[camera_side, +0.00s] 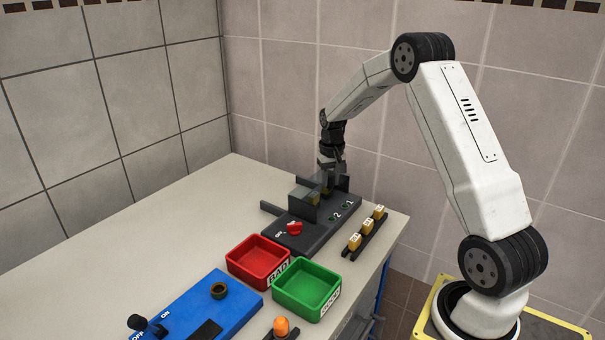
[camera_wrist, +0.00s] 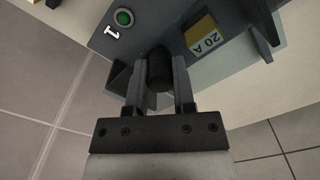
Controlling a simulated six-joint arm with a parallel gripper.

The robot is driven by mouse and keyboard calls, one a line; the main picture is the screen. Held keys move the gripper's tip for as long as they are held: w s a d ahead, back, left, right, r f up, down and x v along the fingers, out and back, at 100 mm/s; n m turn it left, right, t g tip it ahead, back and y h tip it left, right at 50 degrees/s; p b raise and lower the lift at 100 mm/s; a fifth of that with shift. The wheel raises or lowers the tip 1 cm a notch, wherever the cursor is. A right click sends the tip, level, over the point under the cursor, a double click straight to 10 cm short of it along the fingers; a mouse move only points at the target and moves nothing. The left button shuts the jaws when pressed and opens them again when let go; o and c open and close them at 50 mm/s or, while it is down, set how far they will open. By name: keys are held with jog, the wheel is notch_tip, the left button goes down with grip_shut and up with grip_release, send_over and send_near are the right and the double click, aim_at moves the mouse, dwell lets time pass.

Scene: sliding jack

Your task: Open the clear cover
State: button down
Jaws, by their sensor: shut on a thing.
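A dark grey fixture (camera_side: 318,222) stands on the bench, with a red rotary switch (camera_side: 294,228) marked OFF and two green round lights marked 1 and 2. The clear cover (camera_side: 306,186) is hard to make out as a see-through patch at the fixture's back, among dark upright walls. My gripper (camera_side: 331,183) is over the back end of the fixture, pointing down. In the wrist view my gripper (camera_wrist: 159,82) is shut on a dark round knob (camera_wrist: 160,67) between its two fingers. Whether the knob is joined to the cover, I cannot tell.
A yellow 20 A block (camera_wrist: 202,37) sits in the fixture beside my fingers. A rack with yellow blocks (camera_side: 354,241) stands to the right. Red (camera_side: 258,262) and green (camera_side: 307,290) bins and a blue panel (camera_side: 205,310) are in front. The bench's left is clear.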

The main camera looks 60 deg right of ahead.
dwell(0.3)
jog(key=w, duration=0.9)
jog(key=shift+w, duration=0.4)
jog(key=shift+d, duration=0.1)
jog(key=shift+c, duration=2.2)
grip_release()
jog(key=shift+r, duration=0.1)
notch_tip(320, 180, up, 8)
